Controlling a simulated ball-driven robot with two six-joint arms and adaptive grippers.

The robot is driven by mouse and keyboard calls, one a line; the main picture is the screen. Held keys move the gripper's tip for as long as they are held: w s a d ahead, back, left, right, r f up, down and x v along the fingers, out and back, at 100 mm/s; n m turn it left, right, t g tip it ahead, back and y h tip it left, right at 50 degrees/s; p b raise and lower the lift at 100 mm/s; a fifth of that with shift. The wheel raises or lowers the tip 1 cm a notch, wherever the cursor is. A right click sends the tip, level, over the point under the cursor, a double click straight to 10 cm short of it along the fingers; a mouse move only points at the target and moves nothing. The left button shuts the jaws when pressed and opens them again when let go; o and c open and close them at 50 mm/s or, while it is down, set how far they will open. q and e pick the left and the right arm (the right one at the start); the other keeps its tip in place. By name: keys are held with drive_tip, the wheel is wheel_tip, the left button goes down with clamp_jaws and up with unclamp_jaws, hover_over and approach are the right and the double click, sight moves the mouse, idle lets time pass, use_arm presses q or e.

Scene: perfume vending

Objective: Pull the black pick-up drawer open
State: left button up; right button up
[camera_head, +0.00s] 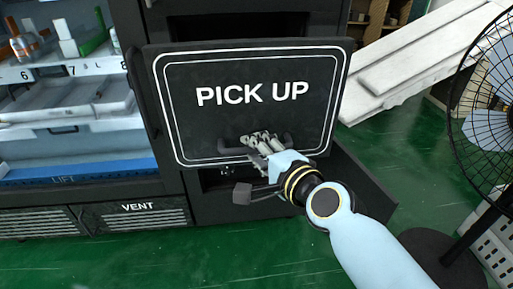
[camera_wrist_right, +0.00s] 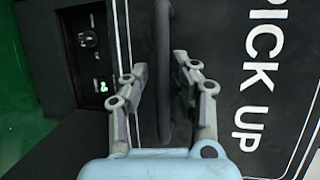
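The black pick-up drawer front (camera_head: 250,112) has a white outline and PICK UP lettering. It fills the middle of the head view, with dark recess showing above its top edge. Its lettering also shows in the right wrist view (camera_wrist_right: 262,50). A dark bar handle (camera_wrist_right: 163,60) crosses the panel's lower part. My right gripper (camera_head: 262,143) is at this handle. In the right wrist view, its two grey fingers (camera_wrist_right: 160,80) stand apart on either side of the bar, with gaps visible. The gripper covers part of the handle in the head view. My left gripper is out of view.
A shelf with bottles and a blue-fronted LIFT tray (camera_head: 75,172) is at the left, above a VENT grille (camera_head: 135,218). A black fan (camera_head: 490,90) stands at the right. White planks (camera_head: 405,70) lean behind. Green floor is clear in front.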

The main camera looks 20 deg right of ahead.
drive_tip(key=shift+o, duration=0.5)
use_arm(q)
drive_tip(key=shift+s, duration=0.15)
use_arm(e)
drive_tip(key=v, duration=1.2)
drive_tip(key=shift+d, duration=0.1)
